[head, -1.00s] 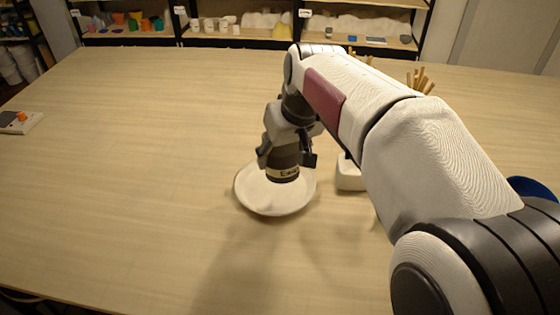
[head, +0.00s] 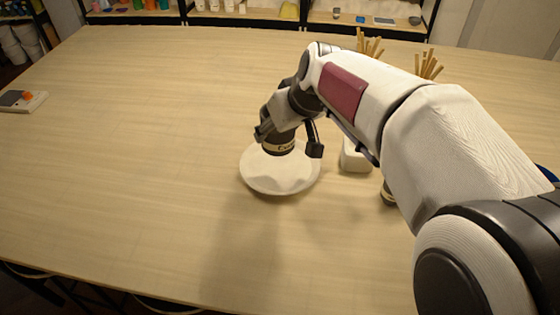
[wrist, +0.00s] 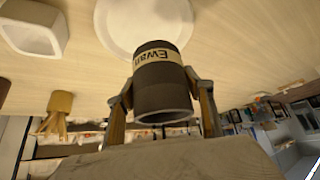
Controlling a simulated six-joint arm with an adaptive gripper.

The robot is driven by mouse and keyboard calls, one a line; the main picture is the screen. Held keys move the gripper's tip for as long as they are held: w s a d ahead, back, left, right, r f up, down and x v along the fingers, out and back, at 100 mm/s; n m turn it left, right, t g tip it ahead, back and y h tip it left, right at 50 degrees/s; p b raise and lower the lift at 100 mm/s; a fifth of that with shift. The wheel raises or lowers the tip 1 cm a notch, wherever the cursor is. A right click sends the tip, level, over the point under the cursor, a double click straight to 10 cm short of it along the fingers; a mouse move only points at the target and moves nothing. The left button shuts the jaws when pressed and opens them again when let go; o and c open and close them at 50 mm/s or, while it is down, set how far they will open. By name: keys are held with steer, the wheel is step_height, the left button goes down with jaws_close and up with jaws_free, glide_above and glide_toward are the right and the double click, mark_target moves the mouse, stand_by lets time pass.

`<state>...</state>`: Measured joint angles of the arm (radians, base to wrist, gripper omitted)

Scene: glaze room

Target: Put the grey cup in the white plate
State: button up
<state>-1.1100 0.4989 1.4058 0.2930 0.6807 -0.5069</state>
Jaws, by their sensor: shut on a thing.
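The grey cup (head: 278,147) is dark grey with a cream band that carries a name starting "Ewan". My gripper (head: 288,142) is shut on it, one finger at each side. The white plate (head: 278,184) is round and lies on the table beneath the cup. In the head view the cup's lower end overlaps the far part of the plate; I cannot tell whether they touch. In the wrist view the cup (wrist: 163,75) sits between the fingers with its open mouth toward the camera, and the plate (wrist: 125,25) is beyond it.
A white square bowl (head: 355,160) stands close to the plate's right. Wooden sticks (head: 428,66) stand in holders farther back, partly behind my arm. A dark object (head: 388,196) shows under my arm. A small device (head: 22,100) lies far left. The table left of the plate is clear.

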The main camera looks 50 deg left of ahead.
steer(key=shift+f, duration=3.1)
steer(key=shift+f, duration=1.85)
steer(key=shift+f, duration=0.1)
steer(key=o, duration=1.4)
steer(key=shift+f, duration=0.1)
